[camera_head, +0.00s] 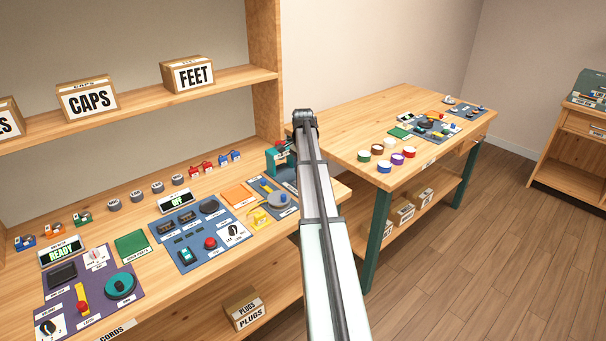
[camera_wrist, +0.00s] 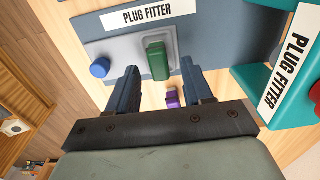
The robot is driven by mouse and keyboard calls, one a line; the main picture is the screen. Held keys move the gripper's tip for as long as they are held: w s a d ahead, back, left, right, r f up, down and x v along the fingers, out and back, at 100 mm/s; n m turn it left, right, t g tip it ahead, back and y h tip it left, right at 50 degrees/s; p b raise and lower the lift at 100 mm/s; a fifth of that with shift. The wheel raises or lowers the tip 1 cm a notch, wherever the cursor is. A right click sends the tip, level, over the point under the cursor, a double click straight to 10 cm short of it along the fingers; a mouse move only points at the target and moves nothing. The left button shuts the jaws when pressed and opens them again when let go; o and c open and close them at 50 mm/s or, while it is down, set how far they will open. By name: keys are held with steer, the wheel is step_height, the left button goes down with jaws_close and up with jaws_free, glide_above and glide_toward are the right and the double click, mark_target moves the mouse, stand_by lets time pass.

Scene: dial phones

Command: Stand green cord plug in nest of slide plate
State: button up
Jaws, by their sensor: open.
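In the wrist view, a green block-shaped plug (camera_wrist: 158,61) stands upright on the light grey slide plate (camera_wrist: 128,46). Its base is hidden, so I cannot tell whether it is fully seated in the nest. My gripper (camera_wrist: 160,82) is open, with its two blue fingers on either side of and just short of the plug. A gap shows on both sides, and nothing is held. A round blue knob (camera_wrist: 99,68) sits by the plate's left end. My gripper is hidden in the head view.
A teal fitter body (camera_wrist: 258,85) labelled PLUG FITTER stands close on the right. A small purple piece (camera_wrist: 172,99) lies between the fingers, nearer me. In the head view, panels and several small parts crowd the bench; another table (camera_head: 350,130) stands to the right.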

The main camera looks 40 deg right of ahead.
step_height(320, 180, up, 11)
steer(key=shift+f, duration=0.15)
stand_by(1.0)
